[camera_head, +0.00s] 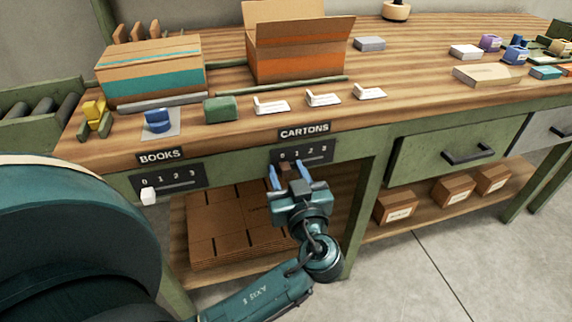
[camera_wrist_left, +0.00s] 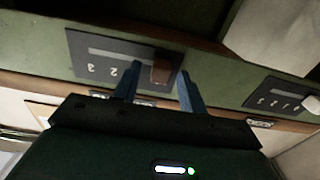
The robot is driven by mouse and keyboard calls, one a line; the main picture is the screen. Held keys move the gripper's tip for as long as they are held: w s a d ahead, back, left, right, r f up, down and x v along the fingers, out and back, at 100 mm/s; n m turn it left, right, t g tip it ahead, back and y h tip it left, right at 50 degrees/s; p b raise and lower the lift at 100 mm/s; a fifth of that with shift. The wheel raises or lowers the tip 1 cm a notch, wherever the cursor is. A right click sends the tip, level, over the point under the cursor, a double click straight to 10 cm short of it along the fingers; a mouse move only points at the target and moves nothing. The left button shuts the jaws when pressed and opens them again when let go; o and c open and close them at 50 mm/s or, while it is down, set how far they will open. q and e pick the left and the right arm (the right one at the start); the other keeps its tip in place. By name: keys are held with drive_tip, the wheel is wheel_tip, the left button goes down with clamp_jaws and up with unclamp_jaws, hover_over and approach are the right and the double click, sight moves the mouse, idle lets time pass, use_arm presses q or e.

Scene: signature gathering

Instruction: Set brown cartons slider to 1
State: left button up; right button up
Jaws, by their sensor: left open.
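The dark cartons slider panel (camera_head: 318,152), marked 0 to 3, is on the green table front under the CARTONS sign (camera_head: 304,131). Its brown knob (camera_head: 284,166) sits at the left end, by the 0. In the left wrist view, where the panel appears upside down, the brown knob (camera_wrist_left: 160,71) is at the slot's right end. My left gripper (camera_head: 286,169) is open, with one blue finger on each side of the knob. The 0 and 1 marks are hidden in the wrist view. My right gripper is not in view.
The books panel (camera_head: 178,175), with a white knob (camera_head: 148,196) near its 0, is to the left. Flat cartons (camera_head: 215,215) lie on the shelf below. A drawer handle (camera_head: 468,154) sticks out at the right. Boxes and small items stand on the tabletop.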

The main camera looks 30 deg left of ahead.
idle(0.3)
use_arm(q)
clamp_jaws()
idle(0.3)
